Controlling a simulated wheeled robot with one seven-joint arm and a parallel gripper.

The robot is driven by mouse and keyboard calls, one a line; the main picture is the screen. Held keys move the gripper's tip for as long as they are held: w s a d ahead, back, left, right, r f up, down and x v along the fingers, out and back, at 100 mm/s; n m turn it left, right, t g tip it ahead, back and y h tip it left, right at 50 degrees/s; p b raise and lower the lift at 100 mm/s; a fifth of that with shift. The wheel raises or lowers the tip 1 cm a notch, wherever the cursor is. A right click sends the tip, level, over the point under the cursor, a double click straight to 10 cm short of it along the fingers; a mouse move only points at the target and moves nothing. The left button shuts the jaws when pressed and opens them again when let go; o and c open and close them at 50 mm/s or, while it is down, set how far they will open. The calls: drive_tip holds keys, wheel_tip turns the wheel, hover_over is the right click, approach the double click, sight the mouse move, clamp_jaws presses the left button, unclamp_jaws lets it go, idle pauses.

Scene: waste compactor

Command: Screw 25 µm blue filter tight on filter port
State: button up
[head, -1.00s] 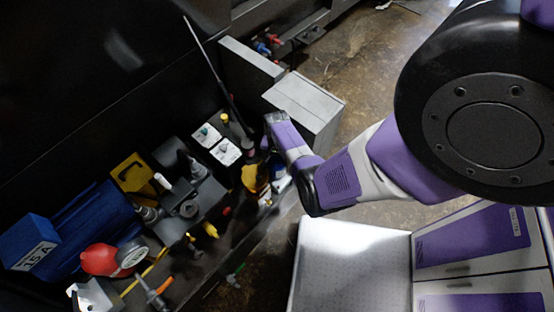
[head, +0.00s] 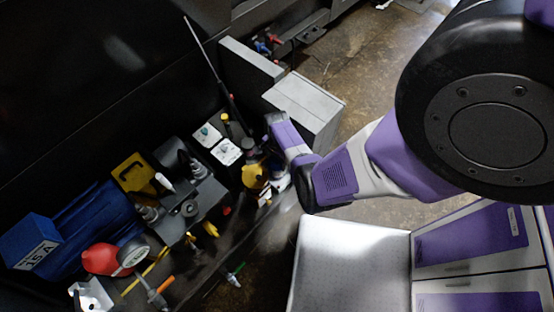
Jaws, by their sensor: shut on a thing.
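My gripper (head: 270,168) is at the end of the purple and white arm, low over the right end of the dark machine bed. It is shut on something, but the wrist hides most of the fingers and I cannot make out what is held. A yellow rounded part (head: 255,176) and a dark round cap (head: 248,147) are just left of it. A small whitish part (head: 278,178) shows under the wrist. I cannot pick out the blue filter or the filter port. I cannot tell whether anything held touches a port.
A grey box (head: 305,105) stands behind my wrist. A thin rod (head: 205,65) rises at the back.

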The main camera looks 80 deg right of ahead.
drive_tip(key=m, duration=0.5)
drive_tip(key=o, duration=1.6)
drive_tip(key=shift+c, duration=0.3)
